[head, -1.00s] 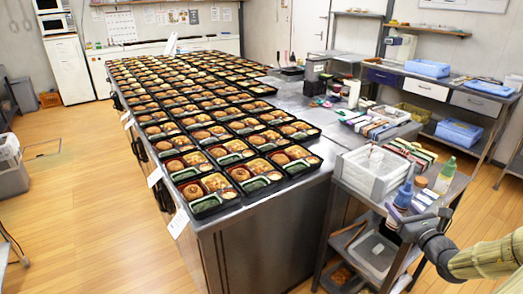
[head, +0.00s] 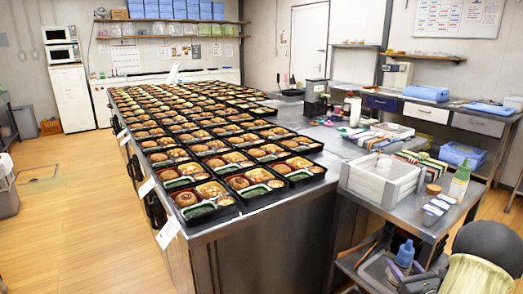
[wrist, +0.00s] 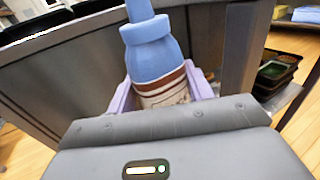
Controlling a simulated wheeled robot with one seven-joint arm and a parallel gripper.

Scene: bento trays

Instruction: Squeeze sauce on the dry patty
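Many black bento trays stand in rows on the long steel counter (head: 285,215). In the nearest row, one tray (head: 215,216) holds a round brown patty (head: 187,199), a green compartment and other food. I cannot tell at this size which patty is dry. My gripper (head: 400,270) is shut around a blue-capped sauce bottle (head: 406,251), in front of the cart's near edge. In the wrist view the bottle (wrist: 152,50) stands nearly upright, with its brown and cream label between the two pale purple fingers (wrist: 160,95). Its lower part is hidden by the gripper body.
A steel cart (head: 455,213) stands right of the counter, with a white crate (head: 382,180), a green-capped bottle (head: 459,182) and small containers (head: 436,207). Its lower shelves hold other items. The wooden floor (head: 90,235) left of the counter is clear.

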